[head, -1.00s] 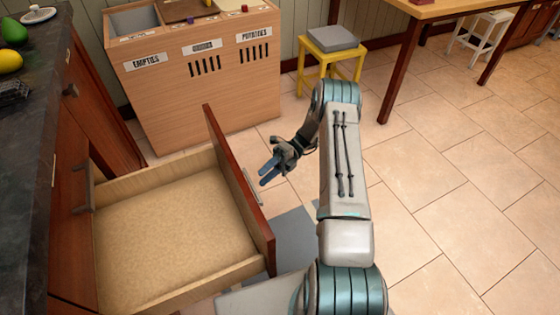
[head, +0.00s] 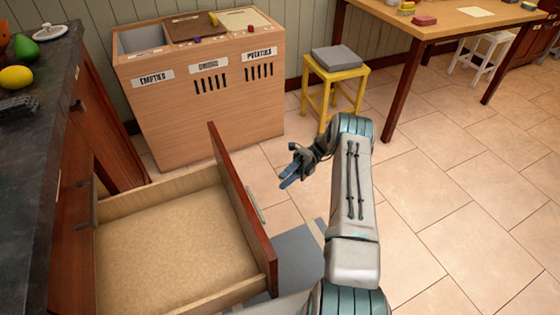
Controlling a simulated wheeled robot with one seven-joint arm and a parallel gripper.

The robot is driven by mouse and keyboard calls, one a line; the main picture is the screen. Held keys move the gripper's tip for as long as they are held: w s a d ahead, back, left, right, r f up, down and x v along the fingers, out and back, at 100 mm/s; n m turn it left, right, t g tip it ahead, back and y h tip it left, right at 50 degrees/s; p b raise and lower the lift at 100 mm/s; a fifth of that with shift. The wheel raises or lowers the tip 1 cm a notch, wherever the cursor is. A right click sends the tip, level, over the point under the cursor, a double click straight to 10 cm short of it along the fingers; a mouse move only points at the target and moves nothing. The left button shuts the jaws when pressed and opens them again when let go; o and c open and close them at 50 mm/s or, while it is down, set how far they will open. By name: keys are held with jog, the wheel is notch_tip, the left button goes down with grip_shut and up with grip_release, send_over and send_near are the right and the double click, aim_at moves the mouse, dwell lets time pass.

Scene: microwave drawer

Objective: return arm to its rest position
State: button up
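My gripper (head: 288,179) is in the middle of the head view, at the end of my bent arm. It hangs just right of the open drawer's front and points down to the left. It holds nothing that I can see. Its two blue fingers lie close together in this view, and any gap between them is too small to make out. The pulled-out wooden drawer (head: 175,245) is empty, and its red-brown front panel (head: 240,200) has a metal handle (head: 256,205). My gripper looks apart from this handle.
A wooden bin cabinet (head: 215,110) labelled empties, onions and potatoes stands behind. A yellow stool (head: 334,88) with a grey seat is right of it. A wooden table (head: 450,30) stands at the back right. A dark counter (head: 45,90) runs along the left. Tiled floor (head: 460,200) is clear at right.

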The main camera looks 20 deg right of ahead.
jog(key=s+a+r+n+t+h+p, duration=0.1)
jog(key=s+a+r+n+h+p, duration=0.25)
jog(key=r, duration=0.65)
jog(key=s+a+r+n+t+h+p, duration=0.1)
jog(key=r+n+h+p, duration=0.25)
jog(key=r+n, duration=0.45)
jog(key=s+a+r+n+t+h+p, duration=0.1)
jog(key=s+a+r+n+h+p, duration=0.2)
jog(key=r, duration=0.9)
jog(key=s+d+r+n+t+h+p, duration=0.1)
jog(key=s+r+n+t+h+p, duration=0.4)
jog(key=s+r+n+t+p, duration=0.3)
jog(key=s+r+n+p, duration=0.3)
jog(key=s+r+n, duration=0.4)
jog(key=r, duration=0.2)
jog(key=shift+s+r+t+h, duration=0.3)
jog(key=shift+s+t, duration=0.05)
jog(key=shift+t, duration=0.05)
